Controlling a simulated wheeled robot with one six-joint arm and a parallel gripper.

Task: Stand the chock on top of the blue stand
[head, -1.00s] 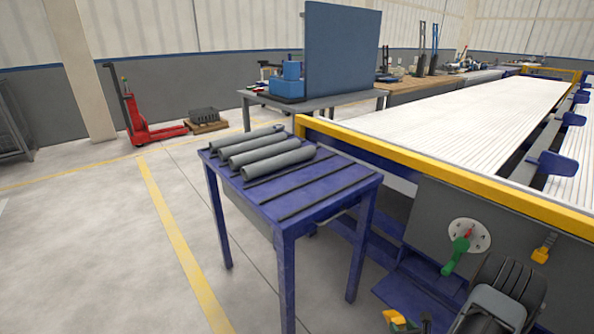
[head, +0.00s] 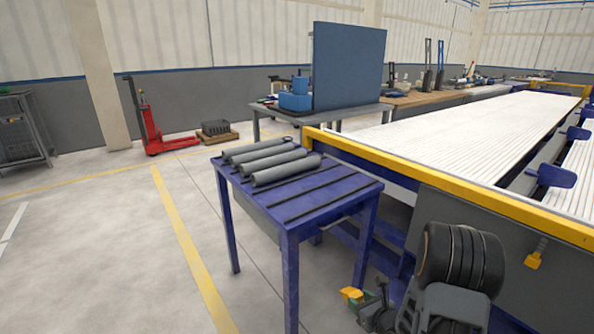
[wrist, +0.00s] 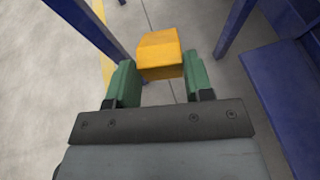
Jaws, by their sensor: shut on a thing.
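The yellow chock (wrist: 160,55) is held between the green fingers of my gripper (wrist: 160,82) in the wrist view, with open floor beneath it. The chock also shows in the head view (head: 351,294) at the bottom, low in front of the blue stand's right legs. The blue stand (head: 335,197) is a table with dark strips across its top. Several grey pipes lie side by side on the left and back part of the top. The front right part of the top is bare of pipes.
A conveyor with a yellow rail (head: 450,192) stands close to the right of the stand. A grey bench (head: 330,119) with a blue panel is behind. A red pallet jack (head: 160,135) is far left. The floor at left is clear.

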